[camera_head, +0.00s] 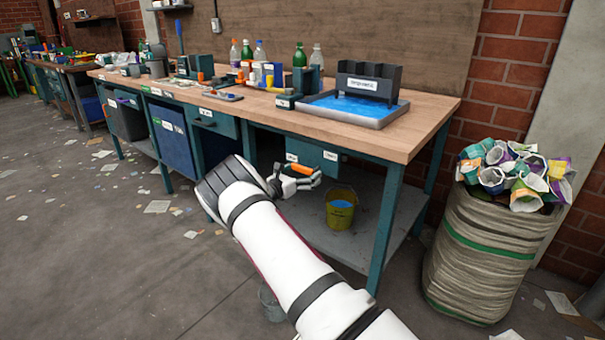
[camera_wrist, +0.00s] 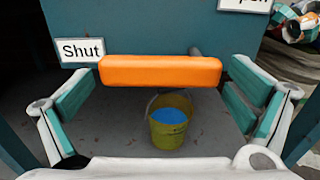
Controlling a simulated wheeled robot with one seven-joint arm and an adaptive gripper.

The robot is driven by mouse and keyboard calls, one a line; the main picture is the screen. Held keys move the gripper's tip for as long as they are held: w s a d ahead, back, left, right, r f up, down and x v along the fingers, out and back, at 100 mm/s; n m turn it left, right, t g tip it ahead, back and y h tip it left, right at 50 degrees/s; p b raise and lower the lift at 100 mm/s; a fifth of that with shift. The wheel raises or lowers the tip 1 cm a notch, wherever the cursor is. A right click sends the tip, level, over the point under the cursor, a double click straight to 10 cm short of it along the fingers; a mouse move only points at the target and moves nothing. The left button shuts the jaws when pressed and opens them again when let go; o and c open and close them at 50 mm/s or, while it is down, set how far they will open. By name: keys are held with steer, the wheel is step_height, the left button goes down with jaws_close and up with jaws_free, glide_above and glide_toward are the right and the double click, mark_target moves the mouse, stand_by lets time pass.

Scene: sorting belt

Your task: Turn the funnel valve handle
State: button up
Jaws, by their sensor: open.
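The orange valve handle (camera_wrist: 160,71) lies level across the wrist view, between the fingers of my gripper (camera_wrist: 160,95). The fingers stand apart on either side, with gaps to the handle's ends. In the head view the handle (camera_head: 301,168) shows just above my gripper (camera_head: 297,182), below the bench's right end. A "Shut" label (camera_wrist: 82,51) is at the handle's left and a partly cut-off label (camera_wrist: 246,4), seemingly "Open", at its upper right, both on a teal panel (camera_wrist: 150,30). Where the handle joins its valve is hidden.
A yellow bucket (camera_head: 341,208) with blue contents stands on the lower shelf (camera_head: 330,245). A blue-filled tray (camera_head: 376,119) with a dark rack (camera_head: 368,82) sits on the bench top (camera_head: 425,125). A teal bench leg (camera_head: 384,225) and a full sack (camera_head: 480,260) stand to the right.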

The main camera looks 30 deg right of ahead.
steer(key=v, duration=1.2)
stand_by(0.3)
